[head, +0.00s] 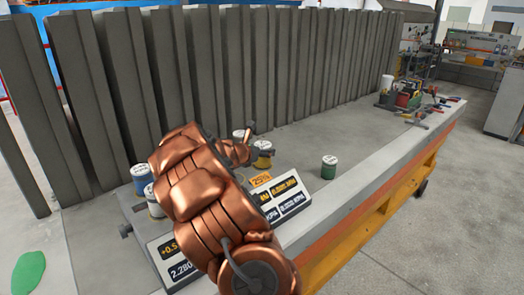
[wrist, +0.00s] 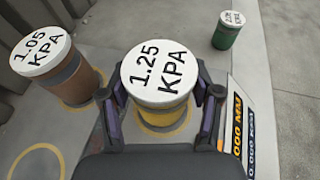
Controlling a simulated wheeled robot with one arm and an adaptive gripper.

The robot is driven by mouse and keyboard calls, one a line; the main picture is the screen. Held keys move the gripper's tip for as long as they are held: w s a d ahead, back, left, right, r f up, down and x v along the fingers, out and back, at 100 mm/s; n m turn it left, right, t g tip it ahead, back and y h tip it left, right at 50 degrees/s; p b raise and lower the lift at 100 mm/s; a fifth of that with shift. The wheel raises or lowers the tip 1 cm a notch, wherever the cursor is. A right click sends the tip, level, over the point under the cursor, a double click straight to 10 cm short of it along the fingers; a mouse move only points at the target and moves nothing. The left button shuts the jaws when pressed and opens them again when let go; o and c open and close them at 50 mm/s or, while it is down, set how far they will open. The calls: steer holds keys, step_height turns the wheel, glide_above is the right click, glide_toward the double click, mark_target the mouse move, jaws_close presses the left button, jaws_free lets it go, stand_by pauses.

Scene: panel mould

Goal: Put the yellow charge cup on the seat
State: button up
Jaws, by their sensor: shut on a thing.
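The yellow charge cup (wrist: 160,75) has a white lid marked 1.25 KPA. It is upright between the two fingers of my gripper (wrist: 161,98), which is shut on it. A yellow ring (wrist: 163,128) on the grey surface shows around its base; I cannot tell whether the cup touches the surface. In the head view the cup (head: 264,160) is at the far end of my arm, partly hidden by my gripper (head: 250,153). Which mark is the seat is not clear. An empty yellow ring (wrist: 37,163) lies at the lower left of the wrist view.
A brown cup (wrist: 75,82) marked 1.05 KPA stands close left of my gripper. A green cup (head: 329,171) stands apart to the right. Blue cups (head: 139,183) stand at left. Display panels (head: 287,198) line the front. Tall grey panels (head: 190,70) stand behind.

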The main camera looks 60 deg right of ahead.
steer(key=o, duration=1.5)
steer(key=shift+r, duration=0.1)
steer(key=b+v, duration=0.1)
steer(key=v, duration=1.1)
steer(key=shift+s+a, duration=0.1)
